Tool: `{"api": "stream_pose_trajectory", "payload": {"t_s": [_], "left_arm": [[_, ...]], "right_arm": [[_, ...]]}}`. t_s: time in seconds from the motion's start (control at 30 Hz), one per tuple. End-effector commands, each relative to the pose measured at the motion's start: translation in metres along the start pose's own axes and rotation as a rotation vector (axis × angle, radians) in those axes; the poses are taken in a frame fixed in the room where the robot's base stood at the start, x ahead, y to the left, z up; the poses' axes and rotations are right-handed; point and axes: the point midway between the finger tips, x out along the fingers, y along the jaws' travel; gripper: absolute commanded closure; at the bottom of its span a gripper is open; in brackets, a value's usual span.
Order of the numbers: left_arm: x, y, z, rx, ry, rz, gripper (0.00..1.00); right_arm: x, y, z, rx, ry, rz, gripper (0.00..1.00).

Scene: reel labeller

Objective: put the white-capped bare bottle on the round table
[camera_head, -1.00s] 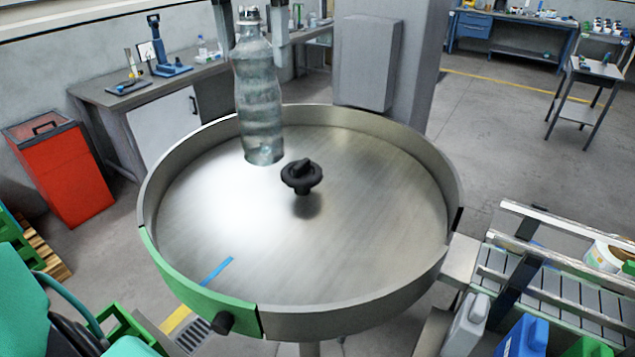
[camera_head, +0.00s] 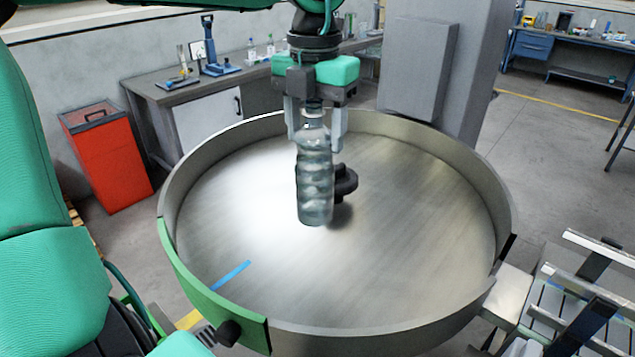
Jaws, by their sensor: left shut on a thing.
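The clear, ribbed bottle (camera_head: 315,185) hangs upright from my left gripper (camera_head: 316,125). The gripper points down, with its grey fingers on either side of the bottle's neck, and is shut on it. The cap is mostly hidden between the fingers, so its colour is hard to tell. No label shows on the bottle. The bottle is over the round metal table (camera_head: 410,260), in front of and left of its centre. I cannot tell whether its base touches the table surface. My right gripper is not in view.
A black knob (camera_head: 346,182) stands at the table's centre, partly behind the bottle. A raised rim (camera_head: 480,190) surrounds the table, with a green section (camera_head: 200,290) at front left. A roller conveyor (camera_head: 585,300) adjoins at right.

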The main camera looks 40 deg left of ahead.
Motion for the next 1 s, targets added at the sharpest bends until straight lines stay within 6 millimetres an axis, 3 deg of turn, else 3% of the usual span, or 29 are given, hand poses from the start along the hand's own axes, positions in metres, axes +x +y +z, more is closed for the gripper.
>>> {"api": "stream_pose_trajectory", "payload": {"t_s": [0.1,0.3,0.7,1.0], "left_arm": [[0.028,0.0,-0.001,0.002,0.005,-0.001,1.0],[0.063,0.0,0.0,-0.001,0.002,0.0,1.0],[0.103,0.001,0.0,0.0,0.002,0.002,1.0],[0.109,0.0,0.001,-0.001,-0.002,0.0,1.0]], "right_arm": [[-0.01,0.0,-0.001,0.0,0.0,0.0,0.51],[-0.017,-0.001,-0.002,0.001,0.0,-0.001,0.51],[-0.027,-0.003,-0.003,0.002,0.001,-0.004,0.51],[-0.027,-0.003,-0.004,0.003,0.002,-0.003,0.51]]}}
